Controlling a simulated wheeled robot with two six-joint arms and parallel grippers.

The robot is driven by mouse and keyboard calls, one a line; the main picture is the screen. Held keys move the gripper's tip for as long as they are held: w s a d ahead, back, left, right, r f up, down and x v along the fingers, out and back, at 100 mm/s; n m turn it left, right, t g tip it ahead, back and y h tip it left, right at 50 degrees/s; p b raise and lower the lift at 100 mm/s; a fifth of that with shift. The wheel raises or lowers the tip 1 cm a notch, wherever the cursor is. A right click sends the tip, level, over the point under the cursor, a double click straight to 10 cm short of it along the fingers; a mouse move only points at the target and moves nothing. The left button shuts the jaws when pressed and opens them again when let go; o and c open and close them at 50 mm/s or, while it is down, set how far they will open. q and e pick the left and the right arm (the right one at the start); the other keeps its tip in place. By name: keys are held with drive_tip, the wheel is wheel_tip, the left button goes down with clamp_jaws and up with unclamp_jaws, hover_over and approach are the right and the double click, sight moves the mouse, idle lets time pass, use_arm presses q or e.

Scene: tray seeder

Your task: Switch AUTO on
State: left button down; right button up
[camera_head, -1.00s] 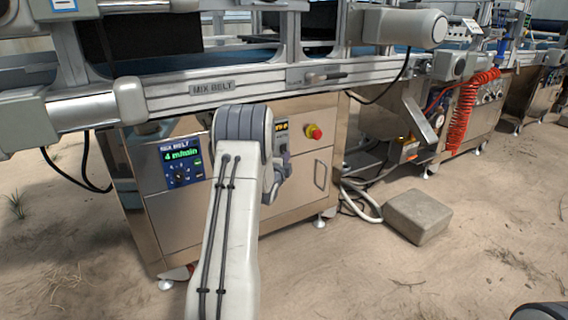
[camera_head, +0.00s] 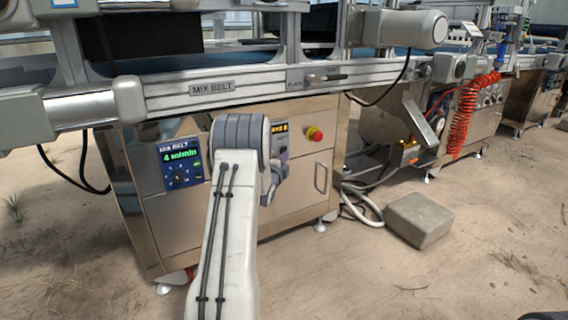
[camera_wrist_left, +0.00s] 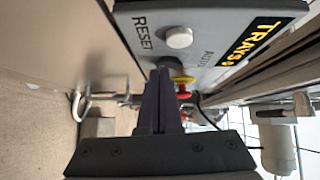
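The tray control panel (camera_wrist_left: 205,15) fills the top of the left wrist view, turned sideways. In the head view the panel (camera_head: 280,128) is mostly behind my left wrist.
A red emergency stop (camera_head: 314,134) with a yellow ring is right of the panel; it also shows beyond my fingers (camera_wrist_left: 184,94). A MIX BELT panel (camera_head: 182,165) reads 4 m/min at left. The conveyor rail (camera_head: 250,84) runs above. A stone block (camera_head: 419,220) lies on sandy ground.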

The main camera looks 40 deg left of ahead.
use_arm(q)
drive_tip(key=s+d+f+p, duration=0.1)
drive_tip(key=s+d+p, duration=0.1)
drive_tip(key=s+d, duration=0.5)
drive_tip(key=shift+s+d+f+p, duration=0.2)
drive_tip(key=shift+s+p, duration=0.2)
drive_tip(key=shift+s, duration=1.45)
drive_tip(key=shift+d, duration=0.1)
